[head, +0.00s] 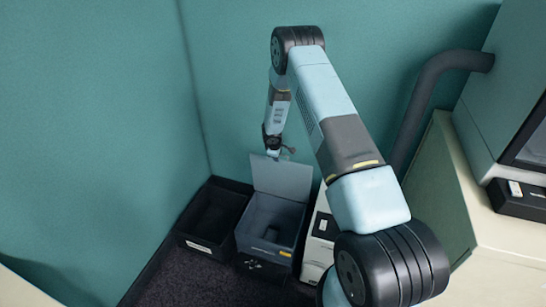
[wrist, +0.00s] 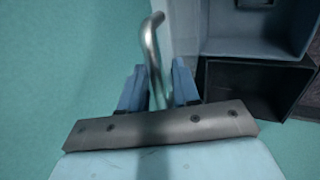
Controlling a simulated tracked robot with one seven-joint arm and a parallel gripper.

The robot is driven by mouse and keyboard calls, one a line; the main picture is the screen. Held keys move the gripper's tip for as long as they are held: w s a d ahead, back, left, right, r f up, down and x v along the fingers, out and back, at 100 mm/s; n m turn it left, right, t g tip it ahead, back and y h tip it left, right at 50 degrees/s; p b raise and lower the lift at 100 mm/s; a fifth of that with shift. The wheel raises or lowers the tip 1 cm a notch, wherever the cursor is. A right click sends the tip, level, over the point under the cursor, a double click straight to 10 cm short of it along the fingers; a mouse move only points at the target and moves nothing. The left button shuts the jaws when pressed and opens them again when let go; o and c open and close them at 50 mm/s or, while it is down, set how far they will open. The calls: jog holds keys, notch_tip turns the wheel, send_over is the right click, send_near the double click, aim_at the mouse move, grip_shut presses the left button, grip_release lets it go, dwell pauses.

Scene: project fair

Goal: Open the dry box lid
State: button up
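The dry box (head: 268,228) is a blue-grey open-topped box on the dark surface in the corner. Its lid (head: 281,178) stands raised, about upright, at the box's back edge, and the inside shows. My gripper (head: 273,150) is at the lid's top edge. In the wrist view, the two blue fingers of my gripper (wrist: 157,80) stand apart on either side of a bent metal handle (wrist: 151,45), with gaps visible beside it. The lid (wrist: 183,28) is seen nearly edge-on beside the handle. The box interior (wrist: 258,30) shows at upper right.
A black open bin (head: 210,215) stands left of the dry box. A white device (head: 318,240) stands close on its right, partly behind my arm. Teal walls (head: 110,100) close in behind and left. A cabinet (head: 440,190) and a thick dark pipe (head: 415,100) are at right.

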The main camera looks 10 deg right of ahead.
jog(key=shift+d, duration=0.1)
jog(key=v, duration=1.3)
jog(key=shift+r, duration=0.3)
jog(key=shift+s, duration=0.15)
jog(key=s+d+r+m, duration=0.2)
jog(key=s+r, duration=0.3)
jog(key=r, duration=0.6)
jog(key=s+d+r+m+h, duration=0.1)
jog(key=s+d+r+m, duration=0.3)
jog(key=r, duration=0.7)
jog(key=s+r+m, duration=0.1)
jog(key=s+r, duration=0.6)
jog(key=r, duration=0.4)
jog(key=s+a+r+m+y, duration=0.1)
jog(key=s+r, duration=0.2)
jog(key=s, duration=0.7)
jog(key=s+a+r+m+t+y, duration=0.1)
jog(key=s+r, duration=0.3)
jog(key=s, duration=0.6)
jog(key=s+a+r+m+y, duration=0.1)
jog(key=s+r+m, duration=0.1)
jog(key=s, duration=0.9)
jog(key=shift+a+r+m+y, duration=0.3)
jog(key=shift+r+m, duration=0.1)
jog(key=shift+r, duration=0.45)
